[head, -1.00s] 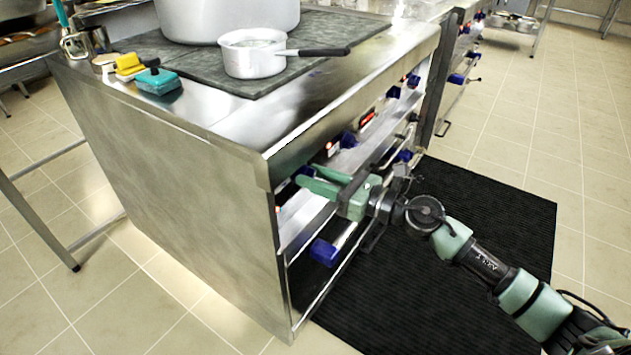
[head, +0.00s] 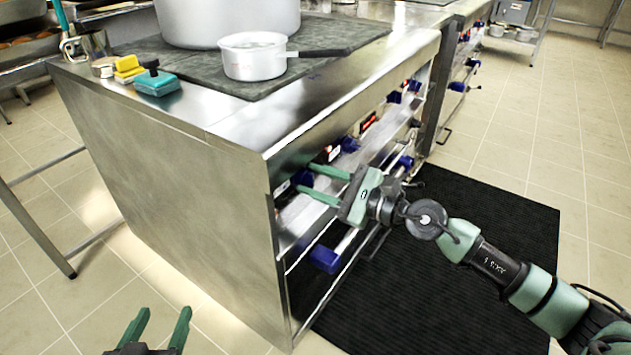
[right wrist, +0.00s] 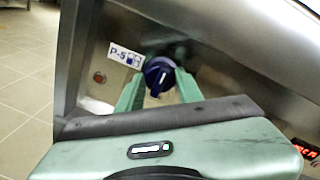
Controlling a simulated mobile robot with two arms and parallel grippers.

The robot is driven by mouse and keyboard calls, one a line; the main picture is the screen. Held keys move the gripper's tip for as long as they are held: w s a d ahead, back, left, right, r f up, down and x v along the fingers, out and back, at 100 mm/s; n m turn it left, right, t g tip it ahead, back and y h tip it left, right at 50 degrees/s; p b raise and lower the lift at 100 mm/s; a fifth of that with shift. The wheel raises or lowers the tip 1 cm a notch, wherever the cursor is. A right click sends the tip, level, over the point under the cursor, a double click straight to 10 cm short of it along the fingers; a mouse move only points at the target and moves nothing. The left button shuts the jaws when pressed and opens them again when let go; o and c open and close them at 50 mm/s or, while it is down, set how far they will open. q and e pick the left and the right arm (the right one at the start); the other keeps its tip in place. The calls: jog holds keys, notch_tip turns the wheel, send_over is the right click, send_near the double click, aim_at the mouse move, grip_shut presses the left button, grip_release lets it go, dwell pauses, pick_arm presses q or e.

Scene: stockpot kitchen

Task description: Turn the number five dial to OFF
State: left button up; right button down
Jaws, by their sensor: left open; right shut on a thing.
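The number five dial (right wrist: 158,74) is a dark blue knob beside a "P-5" label (right wrist: 126,56) on the stove's steel front panel. In the right wrist view its white mark runs nearly upright, slightly tilted. My right gripper (right wrist: 158,92) has one green finger on each side of the knob and is shut on it. In the head view my right gripper (head: 306,178) reaches the near end of the stove front, its fingers partly covering the knob there. My left gripper (head: 158,326) is open and empty at the bottom left, low beside the stove.
The steel stove (head: 170,190) carries a large pot (head: 225,22) and a small saucepan (head: 253,62) with a black handle. More blue knobs and red displays line its front, with a rail below. A black mat (head: 450,250) lies on the floor.

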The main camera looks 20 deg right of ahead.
pick_arm(q)
jog(key=shift+r, duration=0.15)
pick_arm(e)
jog(key=shift+f, duration=0.15)
jog(key=c, duration=0.9)
grip_release()
pick_arm(q)
jog(key=shift+w, duration=0.1)
notch_tip(320, 180, up, 12)
jog(key=d+t+h+b, duration=0.2)
jog(key=t, duration=0.5)
jog(key=shift+w+r+t+b, duration=0.2)
jog(key=shift+w+t+b, duration=0.1)
jog(key=shift+w+b, duration=0.1)
pick_arm(e)
jog(key=v, duration=0.7)
jog(key=shift+s+d, duration=0.25)
jog(key=shift+s, duration=0.05)
